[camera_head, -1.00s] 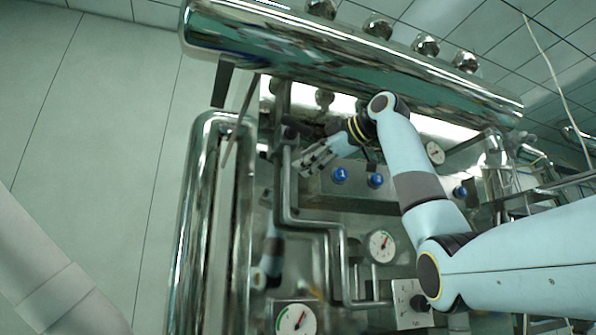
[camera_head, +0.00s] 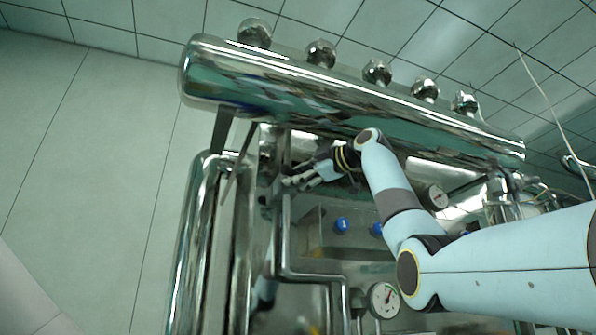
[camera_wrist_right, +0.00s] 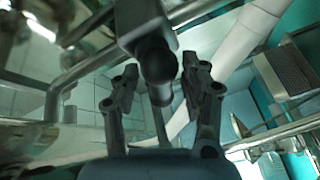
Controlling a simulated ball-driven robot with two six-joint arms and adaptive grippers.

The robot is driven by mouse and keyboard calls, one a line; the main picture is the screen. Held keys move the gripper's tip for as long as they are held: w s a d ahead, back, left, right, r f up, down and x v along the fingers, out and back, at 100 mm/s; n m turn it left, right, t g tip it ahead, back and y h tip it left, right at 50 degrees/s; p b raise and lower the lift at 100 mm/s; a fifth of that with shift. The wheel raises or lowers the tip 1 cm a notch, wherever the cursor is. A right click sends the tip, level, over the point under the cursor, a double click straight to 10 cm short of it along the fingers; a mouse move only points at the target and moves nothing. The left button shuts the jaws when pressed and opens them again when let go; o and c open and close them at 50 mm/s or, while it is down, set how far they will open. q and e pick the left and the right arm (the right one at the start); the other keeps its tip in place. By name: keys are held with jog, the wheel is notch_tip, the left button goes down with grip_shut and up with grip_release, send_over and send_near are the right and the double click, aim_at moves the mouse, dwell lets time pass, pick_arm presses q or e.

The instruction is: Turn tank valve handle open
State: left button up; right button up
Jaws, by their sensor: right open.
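In the right wrist view, a dark grey handle-like bar with a rounded end (camera_wrist_right: 150,45) comes down from the top and lies between and in front of my right gripper's fingers. I take it for the tank valve handle. My right gripper (camera_wrist_right: 160,90) is open, with fingers spread to either side of the bar. I cannot tell whether they touch it. In the head view the right gripper (camera_head: 289,182) is below the large steel tank (camera_head: 350,97), and the handle there is hidden or too dark to make out. My left gripper is out of view.
Bent steel pipes (camera_head: 285,240) run below the right gripper. A panel with blue knobs (camera_head: 341,225) and a round gauge (camera_head: 384,299) are to the right.

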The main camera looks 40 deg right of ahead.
jog(key=shift+w, duration=0.15)
grip_shut()
